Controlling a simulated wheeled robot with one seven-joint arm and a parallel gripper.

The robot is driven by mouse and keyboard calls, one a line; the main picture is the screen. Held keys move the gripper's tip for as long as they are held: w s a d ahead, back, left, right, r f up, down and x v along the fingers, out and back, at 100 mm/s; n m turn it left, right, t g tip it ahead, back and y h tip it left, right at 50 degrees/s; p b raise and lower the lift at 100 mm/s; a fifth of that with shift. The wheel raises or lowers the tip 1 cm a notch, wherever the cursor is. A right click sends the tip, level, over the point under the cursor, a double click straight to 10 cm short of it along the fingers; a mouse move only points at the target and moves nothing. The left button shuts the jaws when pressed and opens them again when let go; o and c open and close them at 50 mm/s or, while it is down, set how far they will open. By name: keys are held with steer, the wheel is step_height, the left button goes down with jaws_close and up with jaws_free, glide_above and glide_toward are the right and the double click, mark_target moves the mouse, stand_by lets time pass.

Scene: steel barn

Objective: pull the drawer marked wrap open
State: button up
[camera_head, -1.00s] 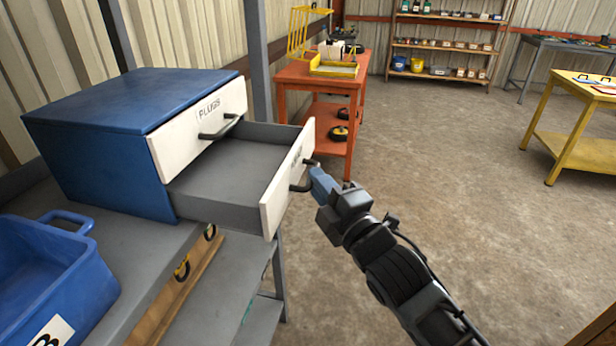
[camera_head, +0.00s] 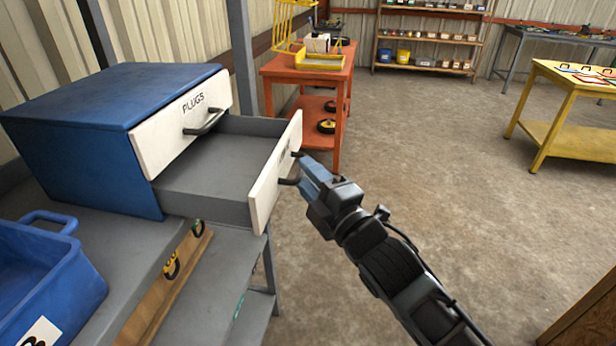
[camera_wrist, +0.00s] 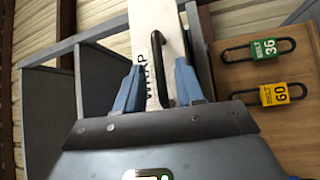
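The lower drawer (camera_head: 210,208) of the blue cabinet (camera_head: 75,130) stands pulled well out and looks empty inside. Its white front (camera_head: 274,185) reads WRAP in the wrist view (camera_wrist: 142,40). Its dark bar handle (camera_wrist: 157,50) faces me. My gripper (camera_head: 304,172) is at this handle. In the wrist view its two blue fingers (camera_wrist: 159,75) are spread, one on each side of the handle, with gaps between. The exact depth of the fingers around the bar is hard to tell.
The upper drawer (camera_head: 180,122), marked PLUGS, is shut. A blue bin (camera_head: 50,285) stands on the grey bench (camera_head: 125,245). An orange table (camera_head: 310,72) stands behind, a yellow table (camera_head: 570,140) far right. The floor (camera_head: 430,150) between is clear.

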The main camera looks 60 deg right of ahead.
steer(key=b+v, duration=0.2)
steer(key=v, duration=0.5)
steer(key=shift+s, duration=0.2)
steer(key=shift+a, duration=0.1)
stand_by(0.3)
